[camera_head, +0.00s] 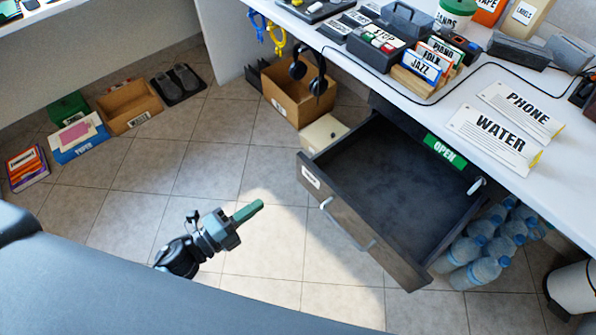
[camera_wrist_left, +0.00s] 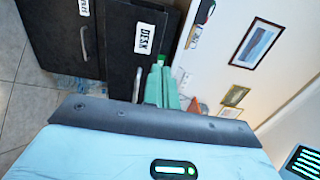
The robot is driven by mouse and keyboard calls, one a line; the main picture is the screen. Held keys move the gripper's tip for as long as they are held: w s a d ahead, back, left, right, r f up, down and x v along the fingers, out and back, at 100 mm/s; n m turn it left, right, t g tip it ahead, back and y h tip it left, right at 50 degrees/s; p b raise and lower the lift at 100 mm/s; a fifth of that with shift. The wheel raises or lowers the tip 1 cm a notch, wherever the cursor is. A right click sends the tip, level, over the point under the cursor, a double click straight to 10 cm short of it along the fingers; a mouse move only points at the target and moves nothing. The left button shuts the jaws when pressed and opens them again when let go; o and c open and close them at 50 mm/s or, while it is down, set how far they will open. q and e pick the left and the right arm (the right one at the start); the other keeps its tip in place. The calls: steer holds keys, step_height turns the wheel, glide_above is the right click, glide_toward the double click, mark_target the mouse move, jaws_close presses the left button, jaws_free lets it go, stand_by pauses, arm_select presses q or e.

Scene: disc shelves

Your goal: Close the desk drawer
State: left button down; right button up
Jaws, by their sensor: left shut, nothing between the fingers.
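The desk drawer (camera_head: 395,175) is pulled out from under the white desk (camera_head: 450,110) in the head view. It is dark inside and looks empty, with a wood-look front and a silver handle (camera_head: 345,222). My left gripper (camera_head: 249,211) is shut and empty, to the left of the drawer front and apart from it, above the tiled floor. In the left wrist view its green fingers (camera_wrist_left: 160,87) are together, beside a dark front with a "DESK" label (camera_wrist_left: 145,37) and a handle (camera_wrist_left: 137,85). My right gripper is not in view.
Water bottles (camera_head: 485,245) stand on the floor right of the drawer. A cardboard box (camera_head: 295,95) with headphones is behind it. A green "OPEN" sign (camera_head: 444,149) is on the desk edge. Tiled floor around my left gripper is clear.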

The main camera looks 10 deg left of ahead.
mark_target(310, 168)
arm_select(q)
steer(key=x, duration=1.3)
steer(key=shift+w+d, duration=0.3)
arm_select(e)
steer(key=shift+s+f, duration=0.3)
arm_select(q)
steer(key=shift+w+d, duration=0.1)
steer(key=shift+w, duration=0.05)
